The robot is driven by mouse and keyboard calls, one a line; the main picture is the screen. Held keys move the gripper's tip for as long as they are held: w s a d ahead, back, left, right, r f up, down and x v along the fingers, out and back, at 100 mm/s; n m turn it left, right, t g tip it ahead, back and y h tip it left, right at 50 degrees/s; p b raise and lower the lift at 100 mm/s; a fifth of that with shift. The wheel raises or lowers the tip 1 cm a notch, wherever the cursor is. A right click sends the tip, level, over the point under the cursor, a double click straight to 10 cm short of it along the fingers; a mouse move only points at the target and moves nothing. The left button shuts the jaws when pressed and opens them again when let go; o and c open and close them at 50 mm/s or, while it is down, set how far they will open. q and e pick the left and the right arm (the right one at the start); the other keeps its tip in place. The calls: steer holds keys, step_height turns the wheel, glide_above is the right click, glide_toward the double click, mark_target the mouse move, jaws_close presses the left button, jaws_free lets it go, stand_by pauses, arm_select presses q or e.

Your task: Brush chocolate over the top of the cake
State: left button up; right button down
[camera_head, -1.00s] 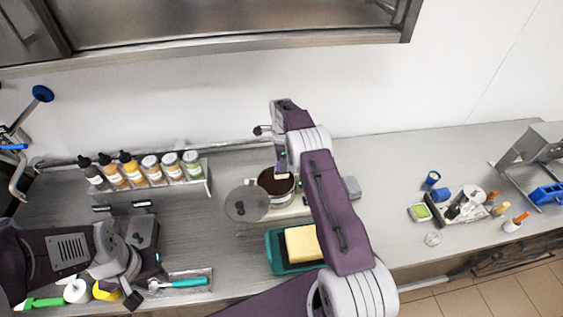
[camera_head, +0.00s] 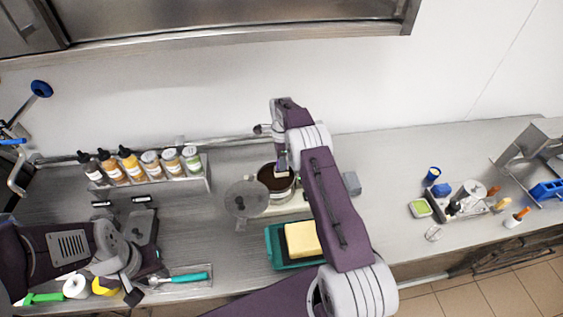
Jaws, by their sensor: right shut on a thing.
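The cake (camera_head: 302,240) is a pale yellow block lying in a teal tray (camera_head: 272,258) at the front middle of the counter. Behind it stands a pot of dark chocolate (camera_head: 276,178), with a round grey lid (camera_head: 246,200) at its left. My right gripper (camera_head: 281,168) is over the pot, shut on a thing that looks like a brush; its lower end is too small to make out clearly. My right arm hides the area right of the pot and cake. My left gripper (camera_head: 136,296) is low over the front left of the counter; its fingers are too unclear to judge.
A rack with several bottles and jars (camera_head: 150,168) stands at the back left. A teal-handled tool (camera_head: 188,278) lies at the front left. A caddy of small items (camera_head: 465,200) and a green-filled dish (camera_head: 420,208) stand at the right.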

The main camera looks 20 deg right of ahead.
steer(key=shift+w+f, duration=0.1)
steer(key=shift+f, duration=0.2)
steer(key=shift+f+b, duration=0.25)
steer(key=shift+b, duration=0.1)
stand_by(1.1)
steer(key=shift+r+p, duration=2.4)
steer(key=shift+r, duration=1.2)
steer(key=shift+f, duration=0.1)
